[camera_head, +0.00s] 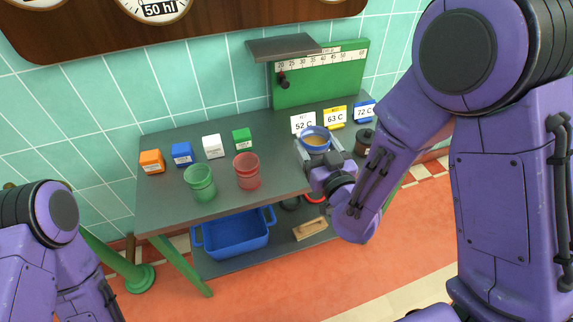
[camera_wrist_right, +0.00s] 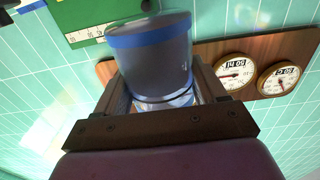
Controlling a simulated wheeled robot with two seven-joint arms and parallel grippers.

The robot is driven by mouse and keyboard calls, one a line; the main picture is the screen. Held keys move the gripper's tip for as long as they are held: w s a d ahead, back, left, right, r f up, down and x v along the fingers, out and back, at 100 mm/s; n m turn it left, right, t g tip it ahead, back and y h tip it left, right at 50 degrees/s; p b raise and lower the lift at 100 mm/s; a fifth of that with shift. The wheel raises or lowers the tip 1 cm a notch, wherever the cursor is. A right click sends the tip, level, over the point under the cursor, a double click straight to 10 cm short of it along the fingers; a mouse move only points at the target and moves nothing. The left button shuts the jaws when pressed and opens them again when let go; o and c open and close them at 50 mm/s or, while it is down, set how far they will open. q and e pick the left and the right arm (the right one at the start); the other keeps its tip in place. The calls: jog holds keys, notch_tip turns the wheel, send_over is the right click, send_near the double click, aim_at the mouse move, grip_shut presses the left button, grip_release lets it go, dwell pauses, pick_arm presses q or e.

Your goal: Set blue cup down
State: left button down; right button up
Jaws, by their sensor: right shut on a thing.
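The blue cup (camera_head: 314,133) has a blue rim and something tan inside it. It is near the right part of the grey table (camera_head: 270,201), in front of the white 52 C card (camera_head: 303,124). My right gripper (camera_head: 318,158) is shut on the cup. In the right wrist view the cup (camera_wrist_right: 152,65) sits between the two fingers (camera_wrist_right: 160,95). I cannot tell whether its base touches the table. My left arm shows at the lower left, but its gripper is out of view.
A green cup (camera_head: 200,184) and a red cup (camera_head: 247,172) stand left of my right gripper. Orange, blue, white and green boxes line the back left. A yellow 63 C card (camera_head: 335,117), a blue 72 C card (camera_head: 365,111) and a dark pot (camera_head: 363,141) stand to the right. A blue bin (camera_head: 233,235) sits below.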

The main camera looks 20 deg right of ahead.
jog(key=w, duration=0.1)
jog(key=w+a+f+p, duration=0.1)
jog(key=w, duration=0.1)
jog(key=w+a+f, duration=0.1)
jog(key=w, duration=0.1)
jog(key=w+f, duration=0.1)
jog(key=f, duration=0.1)
jog(key=w+a+f, duration=0.1)
jog(key=w+f, duration=0.2)
jog(key=shift+a+f, duration=0.25)
jog(key=shift+f, duration=0.05)
jog(key=f, duration=0.3)
jog(key=shift+w+a+f, duration=0.1)
jog(key=shift+w+f, duration=0.1)
jog(key=shift+f, duration=0.1)
pick_arm(q)
jog(key=shift+f, duration=0.2)
